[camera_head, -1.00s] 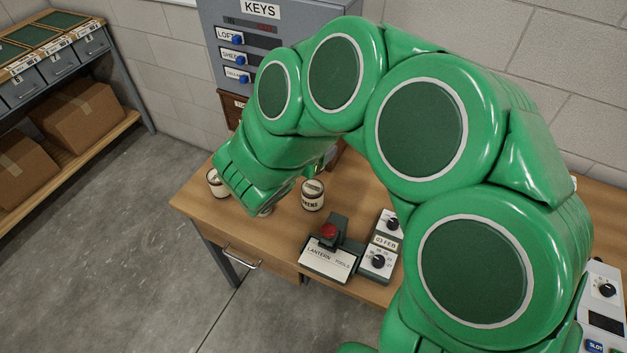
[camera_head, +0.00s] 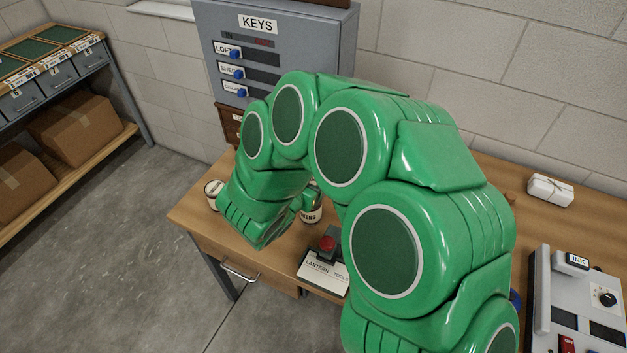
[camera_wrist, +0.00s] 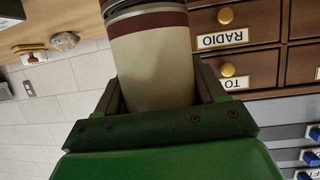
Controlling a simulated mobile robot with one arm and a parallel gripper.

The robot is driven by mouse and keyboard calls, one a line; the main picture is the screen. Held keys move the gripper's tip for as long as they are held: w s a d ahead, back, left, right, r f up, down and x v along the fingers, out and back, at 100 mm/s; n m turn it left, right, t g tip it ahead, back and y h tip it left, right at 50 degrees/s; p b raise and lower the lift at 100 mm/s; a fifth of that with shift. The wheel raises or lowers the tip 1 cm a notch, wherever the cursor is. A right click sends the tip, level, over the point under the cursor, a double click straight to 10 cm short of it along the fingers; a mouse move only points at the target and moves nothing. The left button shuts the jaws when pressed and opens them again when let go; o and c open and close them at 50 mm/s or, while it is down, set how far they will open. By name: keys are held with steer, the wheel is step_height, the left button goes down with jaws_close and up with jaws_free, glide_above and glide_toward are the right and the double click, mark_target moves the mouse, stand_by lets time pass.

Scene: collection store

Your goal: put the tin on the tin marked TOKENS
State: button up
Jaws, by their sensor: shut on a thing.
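A cream tin with a dark red band (camera_wrist: 150,62) fills the upper middle of the wrist view. My gripper (camera_wrist: 158,85) is shut on its sides, with one dark finger on each side. In the head view the gripper and held tin are mostly hidden behind my green arm. A tin whose label shows only "KENS" (camera_head: 312,216) stands on the desk right of my wrist, its top partly covered by a green part of my arm. I cannot see how far the held tin is from it. Another pale tin (camera_head: 212,189) stands near the desk's left edge.
A grey KEYS cabinet (camera_head: 270,65) stands at the back. Small brown drawers (camera_wrist: 245,45) appear upside down in the wrist view. My arm covers much of the desk.

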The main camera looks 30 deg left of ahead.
steer(key=shift+f, duration=0.15)
steer(key=o, duration=1.3)
steer(key=shift+s+r, duration=0.2)
steer(key=v, duration=1.1)
steer(key=shift+s, duration=0.3)
steer(key=shift+r, duration=0.1)
